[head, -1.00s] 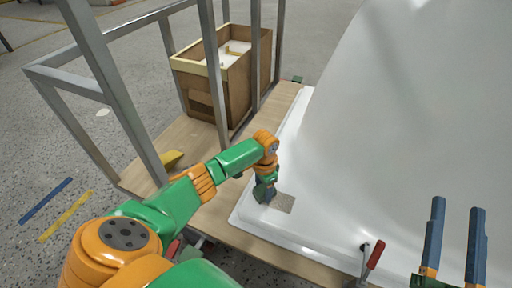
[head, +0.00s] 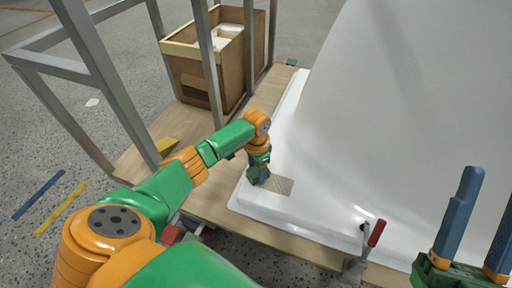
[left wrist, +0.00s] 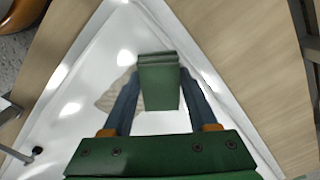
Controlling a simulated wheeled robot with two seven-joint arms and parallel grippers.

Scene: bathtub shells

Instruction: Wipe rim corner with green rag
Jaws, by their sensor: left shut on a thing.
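The white bathtub shell (head: 400,130) has a flat rim with a corner near the middle of the head view. A grey-brown patch (head: 282,186) lies on that rim corner; it also shows in the left wrist view (left wrist: 112,94), partly behind a finger. My left gripper (head: 259,179) is low over the corner, at the patch's left edge. In the left wrist view its blue fingers are shut on the green rag (left wrist: 158,85), which looks like a folded block. Whether the rag touches the rim is unclear. My right gripper (head: 491,190) is open and empty at the lower right.
A red-handled clamp (head: 376,233) stands at the front rim edge. A wooden table (head: 235,213) supports the shell. A cardboard box (head: 190,75) stands behind grey metal frame posts (head: 209,65). A yellow piece (head: 166,146) lies on the table at the left.

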